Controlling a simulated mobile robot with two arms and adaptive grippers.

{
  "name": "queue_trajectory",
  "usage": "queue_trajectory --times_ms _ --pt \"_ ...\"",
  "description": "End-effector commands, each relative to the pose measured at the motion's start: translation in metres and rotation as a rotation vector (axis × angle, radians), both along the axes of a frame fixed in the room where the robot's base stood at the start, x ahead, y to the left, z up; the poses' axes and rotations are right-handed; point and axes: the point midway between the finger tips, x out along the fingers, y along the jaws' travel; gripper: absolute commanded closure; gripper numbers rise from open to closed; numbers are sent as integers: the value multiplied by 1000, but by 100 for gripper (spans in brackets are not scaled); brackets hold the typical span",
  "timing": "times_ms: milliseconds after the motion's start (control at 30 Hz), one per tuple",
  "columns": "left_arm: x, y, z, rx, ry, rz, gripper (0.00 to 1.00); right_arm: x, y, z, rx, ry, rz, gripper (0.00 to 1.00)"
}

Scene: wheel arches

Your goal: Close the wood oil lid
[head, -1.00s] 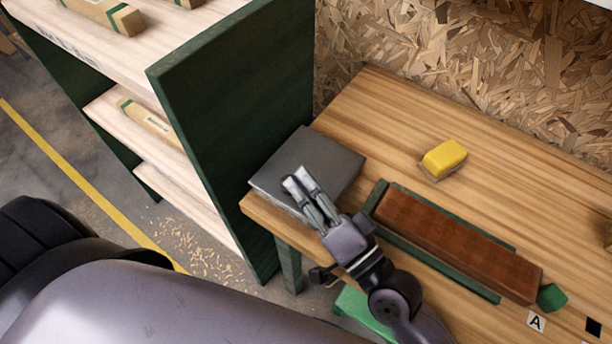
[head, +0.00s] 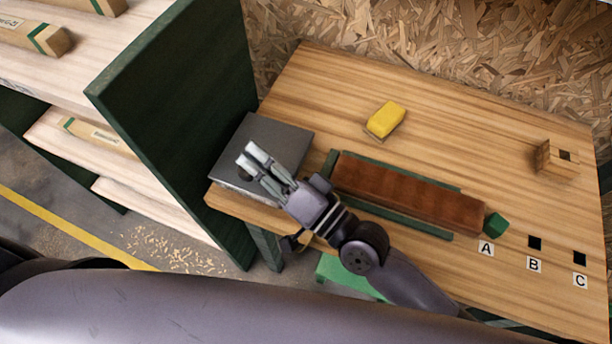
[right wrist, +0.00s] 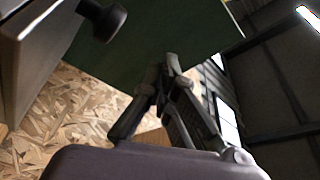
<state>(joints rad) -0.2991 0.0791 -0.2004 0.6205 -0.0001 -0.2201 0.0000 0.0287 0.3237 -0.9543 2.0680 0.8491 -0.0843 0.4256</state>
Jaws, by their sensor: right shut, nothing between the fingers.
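A flat dark grey box (head: 285,135), probably the wood oil container, sits at the bench's left end against the green shelf side. Its flat top faces up; I cannot tell whether its lid is fully down. My right gripper (head: 252,155) is shut and empty, its fingers over the box's front left part in the head view. A dark round knob (right wrist: 103,18) stands out from the grey box (right wrist: 35,55) at the upper left of the right wrist view. The fingers (right wrist: 170,68) are apart from that knob. My left gripper is out of view.
A brown wooden block (head: 405,192) lies between green rails, with a small green block (head: 496,225) at its right end. A yellow sponge-like block (head: 386,117) lies behind. The bench's back middle is clear.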

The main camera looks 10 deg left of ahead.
Motion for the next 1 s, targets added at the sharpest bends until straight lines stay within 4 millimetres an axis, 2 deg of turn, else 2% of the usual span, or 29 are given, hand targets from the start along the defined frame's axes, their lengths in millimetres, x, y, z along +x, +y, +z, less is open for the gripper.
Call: queue_trajectory --times_ms 200,500,700,1000 --pt "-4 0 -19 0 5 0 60 -7 -36 -18 -7 -1 1 100" --pt "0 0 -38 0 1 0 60 -16 -81 -32 -5 -1 1 100" --pt "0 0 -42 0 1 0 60 -18 -92 -33 -1 1 0 100" --pt "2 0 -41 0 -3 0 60 -19 -92 -32 0 1 0 100"
